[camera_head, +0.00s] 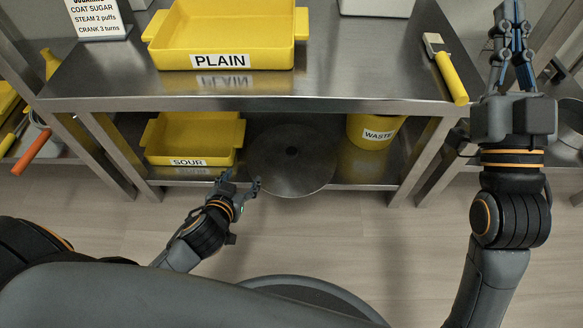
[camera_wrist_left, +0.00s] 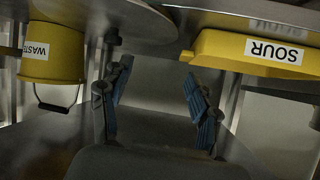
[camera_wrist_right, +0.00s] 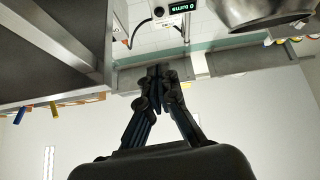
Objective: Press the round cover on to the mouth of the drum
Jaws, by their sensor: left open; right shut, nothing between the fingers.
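The round cover (camera_head: 300,172), a grey metal disc with a dark spot near its centre, lies on the lower shelf between the yellow SOUR tub and the yellow WASTE bucket. Its edge sticks out past the shelf front. In the left wrist view a grey disc (camera_wrist_left: 110,18) shows at the top. My left gripper (camera_head: 241,180) is open and empty, just left of the cover's front edge. My right gripper (camera_head: 511,55) is shut and empty, raised at the right. A metal vessel (camera_wrist_right: 255,12) in the right wrist view may be the drum; its mouth is not clearly seen.
The steel tabletop (camera_head: 330,85) overhangs the lower shelf. The yellow PLAIN tub (camera_head: 222,62) and a yellow-handled tool (camera_head: 450,78) are on top. The SOUR tub (camera_head: 190,150) and WASTE bucket (camera_head: 375,132) flank the cover. The floor in front is clear.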

